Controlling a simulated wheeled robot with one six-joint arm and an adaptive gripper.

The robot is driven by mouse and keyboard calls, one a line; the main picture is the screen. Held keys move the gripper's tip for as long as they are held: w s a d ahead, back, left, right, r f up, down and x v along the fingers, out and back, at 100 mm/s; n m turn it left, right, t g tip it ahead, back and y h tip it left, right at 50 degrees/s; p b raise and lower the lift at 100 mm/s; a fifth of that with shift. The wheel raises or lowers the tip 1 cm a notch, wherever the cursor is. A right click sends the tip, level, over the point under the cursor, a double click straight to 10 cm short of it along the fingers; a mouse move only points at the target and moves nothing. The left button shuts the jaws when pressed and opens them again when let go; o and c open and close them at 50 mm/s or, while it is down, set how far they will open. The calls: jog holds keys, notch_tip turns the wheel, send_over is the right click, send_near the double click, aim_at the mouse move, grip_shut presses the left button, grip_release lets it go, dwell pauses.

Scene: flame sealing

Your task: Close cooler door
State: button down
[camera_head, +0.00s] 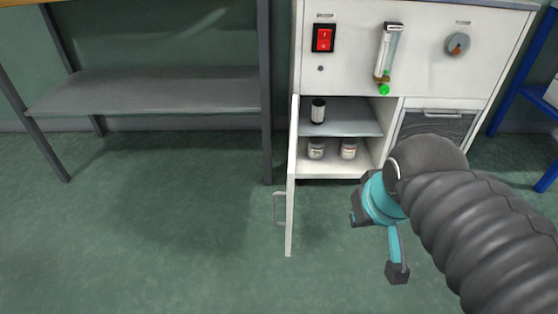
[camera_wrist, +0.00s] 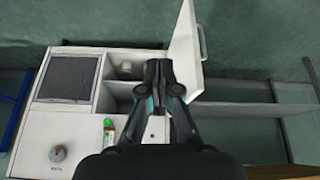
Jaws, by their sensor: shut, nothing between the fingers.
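The cooler door (camera_head: 291,190) is a white panel with a grey handle (camera_head: 279,208) on its outer face. It stands wide open, swung out from the left edge of the white cabinet (camera_head: 354,75). In the wrist view the door (camera_wrist: 183,45) stands out from the cabinet (camera_wrist: 55,128), beside my gripper. The open compartment shows a shelf (camera_head: 355,122) with a dark-and-white container on it and two small jars below. My gripper (camera_wrist: 165,75) is shut and empty in front of the cabinet.
A red switch (camera_head: 323,38), a flowmeter (camera_head: 387,58) and a round knob (camera_head: 457,44) sit on the cabinet front. A dark-windowed compartment (camera_head: 433,128) is at the right. A grey bench shelf (camera_head: 150,92) stands left. The green floor (camera_head: 150,230) left of the door is clear.

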jog(key=w+a+r+n+g+p, duration=0.1)
jog(key=w+a+r+n+g, duration=0.1)
jog(key=w+a+n, duration=0.3)
jog(key=w+a+r+n+g+p, duration=0.1)
jog(key=w+a+r+n+p, duration=0.2)
jog(key=w, duration=0.5)
jog(key=w+a+f+n+g+h, duration=0.1)
jog(key=w+a+f+n, duration=0.1)
jog(key=w+a+n, duration=0.3)
jog(key=w+a+f+n+g+h, duration=0.1)
jog(key=w+a+f+n+h, duration=0.15)
jog(key=a, duration=0.45)
jog(key=d+f+b, duration=0.2)
jog(key=d+f, duration=0.4)
jog(key=f, duration=0.3)
jog(key=shift+s+d+y, duration=0.3)
jog(key=shift+y, duration=0.05)
jog(key=shift+d+r+n, duration=0.1)
jog(key=shift+n, duration=0.15)
